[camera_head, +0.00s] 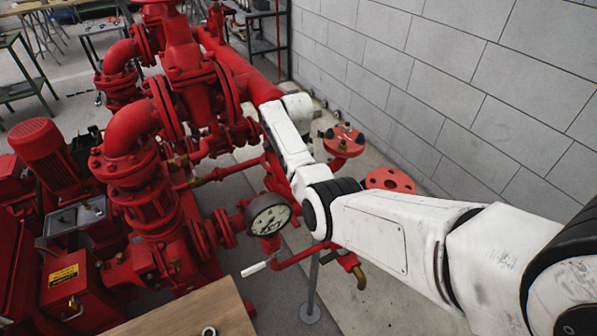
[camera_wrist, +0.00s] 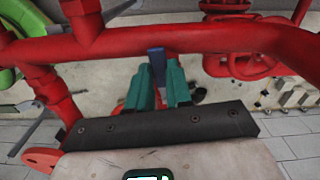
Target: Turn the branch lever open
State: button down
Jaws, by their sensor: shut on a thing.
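In the wrist view, a dark blue lever (camera_wrist: 156,56) shows its flat end just under a red pipe (camera_wrist: 220,38). My gripper (camera_wrist: 160,76) has its two teal fingers on either side of this lever, shut on it. The rest of the lever is hidden by the fingers and the pipe. In the head view, my white arm reaches in from the right to the red pipework, and the gripper and blue lever are hidden there.
A pressure gauge (camera_head: 269,214) and a white-handled small lever (camera_head: 260,266) sit left of my arm. Red flanges (camera_head: 389,180) stand close to it, by the grey block wall (camera_head: 440,80). In the wrist view, a red handwheel (camera_wrist: 250,62) is right of the fingers.

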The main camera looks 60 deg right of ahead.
jog(key=shift+w+d+m+b, duration=0.1)
jog(key=shift+w+m+b, duration=0.3)
jog(key=shift+m, duration=0.3)
jog(key=shift+w, duration=0.1)
jog(key=c, duration=1.2)
grip_release()
jog(key=shift+c, duration=0.2)
jog(key=shift+o, duration=1.1)
jog(key=shift+r, duration=0.15)
notch_tip(320, 180, up, 11)
jog(key=shift+b, duration=0.3)
